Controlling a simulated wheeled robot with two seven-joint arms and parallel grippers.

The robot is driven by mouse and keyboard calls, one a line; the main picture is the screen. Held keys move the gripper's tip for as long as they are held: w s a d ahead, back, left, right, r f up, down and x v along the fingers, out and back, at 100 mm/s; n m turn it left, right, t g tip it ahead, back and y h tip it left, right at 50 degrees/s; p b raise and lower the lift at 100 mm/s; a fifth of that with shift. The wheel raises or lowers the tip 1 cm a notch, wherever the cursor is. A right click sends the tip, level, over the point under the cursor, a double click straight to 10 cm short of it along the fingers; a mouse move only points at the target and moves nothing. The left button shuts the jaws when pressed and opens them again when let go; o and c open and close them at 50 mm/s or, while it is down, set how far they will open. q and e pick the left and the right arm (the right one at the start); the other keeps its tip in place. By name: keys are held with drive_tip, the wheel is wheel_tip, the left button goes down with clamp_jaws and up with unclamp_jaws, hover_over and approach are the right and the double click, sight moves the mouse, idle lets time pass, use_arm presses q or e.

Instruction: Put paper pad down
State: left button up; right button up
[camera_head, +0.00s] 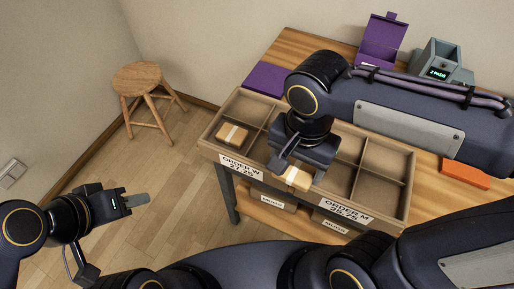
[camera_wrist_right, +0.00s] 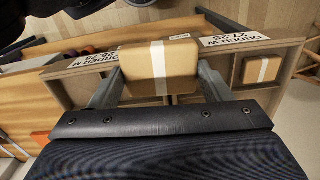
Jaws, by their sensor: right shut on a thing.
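A tan paper pad (camera_head: 298,178) with a white band is held between the fingers of my right gripper (camera_head: 287,165). In the right wrist view the pad (camera_wrist_right: 140,72) sits between both fingers (camera_wrist_right: 158,88), over the divided wooden tray (camera_wrist_right: 70,90). In the head view it appears over the front middle of the tray (camera_head: 207,141), between the two labels; its height above the tray is hard to tell. A second banded tan pad (camera_head: 233,134) lies in the tray's left part. My left gripper (camera_head: 138,200) is away at lower left, with its finger opening unclear.
Labels ORDER W (camera_head: 241,168) and ORDER M (camera_head: 345,209) mark the tray front. The right compartments look empty. A purple box (camera_head: 382,40), a grey device (camera_head: 438,65) and an orange block (camera_head: 465,175) are on the table. A wooden stool (camera_head: 150,78) stands at left.

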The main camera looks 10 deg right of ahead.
drive_tip(key=shift+s+a+n, duration=0.2)
drive_tip(key=shift+a+n, duration=0.1)
drive_tip(key=shift+a, duration=0.1)
drive_tip(key=w+f, duration=0.3)
drive_tip(key=w, duration=0.1)
drive_tip(key=w+f, duration=0.3)
drive_tip(key=w, duration=0.1)
drive_tip(key=w+f, duration=0.3)
drive_tip(key=w, duration=0.2)
drive_tip(key=shift+a+f, duration=0.15)
drive_tip(key=shift+w+f, duration=0.25)
drive_tip(key=shift+f, duration=0.15)
wheel_tip(320, 180, down, 3)
drive_tip(key=shift+w+f, duration=0.1)
